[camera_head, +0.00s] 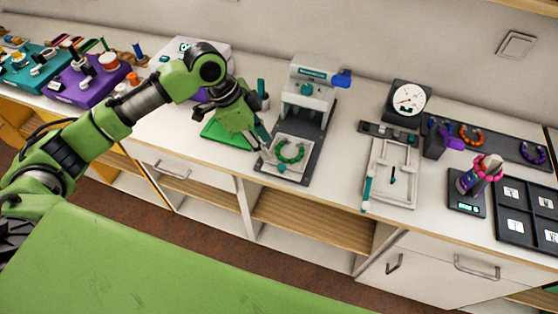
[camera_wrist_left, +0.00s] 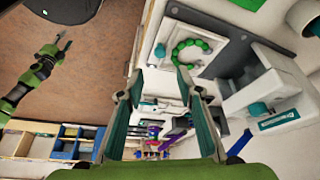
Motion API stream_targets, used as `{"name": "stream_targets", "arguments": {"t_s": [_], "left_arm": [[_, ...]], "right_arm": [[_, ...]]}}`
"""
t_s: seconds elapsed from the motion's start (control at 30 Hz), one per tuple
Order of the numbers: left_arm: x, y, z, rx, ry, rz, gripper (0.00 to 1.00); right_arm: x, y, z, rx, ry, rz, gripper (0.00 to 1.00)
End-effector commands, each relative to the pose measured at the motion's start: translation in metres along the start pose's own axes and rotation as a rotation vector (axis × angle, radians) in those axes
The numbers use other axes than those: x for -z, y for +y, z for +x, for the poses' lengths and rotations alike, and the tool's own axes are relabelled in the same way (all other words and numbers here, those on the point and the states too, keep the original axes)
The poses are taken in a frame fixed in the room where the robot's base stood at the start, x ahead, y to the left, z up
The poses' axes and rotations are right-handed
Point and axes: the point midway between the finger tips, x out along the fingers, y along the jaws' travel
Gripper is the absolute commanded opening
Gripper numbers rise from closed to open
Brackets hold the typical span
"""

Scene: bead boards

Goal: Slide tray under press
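The white square tray (camera_head: 299,171) holds a ring of green beads (camera_head: 290,151). It lies on the front of the press's dark base plate, in front of the press head. The white press (camera_head: 308,92), with a teal label and blue handle, stands behind it. My left gripper (camera_head: 262,143) is at the tray's left edge with nothing held; whether it touches cannot be told. In the left wrist view its fingers (camera_wrist_left: 160,82) are wide apart, close to the tray (camera_wrist_left: 170,22). My right gripper (camera_wrist_left: 57,45) shows at that view's left, apparently open and empty, over the floor.
A green mat (camera_head: 225,134) lies left of the press. A white frame (camera_head: 392,172) with a teal-handled bar stands to its right, with a dial gauge (camera_head: 408,100) behind. A scale (camera_head: 467,204) and a dark sorting tray (camera_head: 513,234) are further right.

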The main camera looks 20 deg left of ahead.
Motion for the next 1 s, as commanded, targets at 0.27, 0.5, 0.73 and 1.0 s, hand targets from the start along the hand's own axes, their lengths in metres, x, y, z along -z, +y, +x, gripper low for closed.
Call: {"name": "stream_targets", "arguments": {"t_s": [0.27, 0.5, 0.73, 1.0], "left_arm": [[0.001, 0.001, 0.059, -0.002, 0.000, -0.002, 0.33], [0.000, 0.000, 0.091, 0.000, 0.000, 0.000, 0.33], [0.000, 0.000, 0.099, 0.002, 0.000, 0.000, 0.33], [0.000, 0.000, 0.099, 0.002, 0.000, 0.000, 0.07]], "right_arm": [[0.000, 0.000, -0.010, 0.000, -0.001, 0.000, 0.40], [0.000, 0.000, -0.014, 0.000, -0.002, 0.000, 0.40], [0.000, 0.000, -0.014, 0.000, -0.002, 0.000, 0.40], [0.000, 0.000, -0.014, 0.000, -0.002, 0.000, 0.40]]}}
